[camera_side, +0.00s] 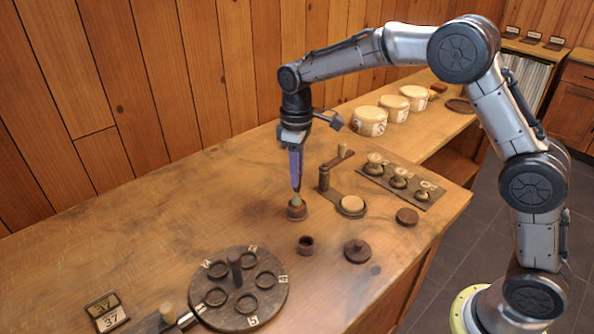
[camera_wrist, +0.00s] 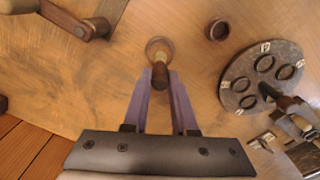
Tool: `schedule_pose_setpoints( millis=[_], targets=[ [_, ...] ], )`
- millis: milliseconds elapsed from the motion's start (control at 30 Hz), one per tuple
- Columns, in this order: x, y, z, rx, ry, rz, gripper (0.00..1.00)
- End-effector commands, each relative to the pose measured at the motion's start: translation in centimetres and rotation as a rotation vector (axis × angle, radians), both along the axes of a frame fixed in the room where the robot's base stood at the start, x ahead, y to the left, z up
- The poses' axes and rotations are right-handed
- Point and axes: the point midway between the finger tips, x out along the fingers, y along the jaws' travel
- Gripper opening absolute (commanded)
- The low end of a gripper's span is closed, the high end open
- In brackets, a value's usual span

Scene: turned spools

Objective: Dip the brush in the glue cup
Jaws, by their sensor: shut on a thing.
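Directly below stands a small brown turned cup (camera_side: 297,211), which shows as a round rim in the wrist view (camera_wrist: 151,45). The brush's pale lower part (camera_side: 297,198) is at the cup's mouth; I cannot tell how far inside it reaches. Which vessel is the glue cup is not marked. A second small open brown cup (camera_side: 305,246) stands apart, nearer the camera, also in the wrist view (camera_wrist: 217,30).
A round dark tray (camera_side: 270,312) with several rings and a centre post stands front left. A crank-like fixture (camera_side: 325,180) with a pale round pad (camera_side: 351,204) is to the right, by a knobbed board (camera_side: 430,197). A dark lid (camera_side: 357,252) lies front right.

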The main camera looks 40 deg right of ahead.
Motion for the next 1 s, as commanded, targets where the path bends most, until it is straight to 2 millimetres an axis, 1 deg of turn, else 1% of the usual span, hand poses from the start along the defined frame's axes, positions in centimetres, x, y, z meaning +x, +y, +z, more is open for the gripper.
schedule_pose_setpoints(
  millis=[1000],
  targets=[
    [-0.01, -0.01, -0.94, -0.001, 0.001, 0.000, 0.00]
  ],
)
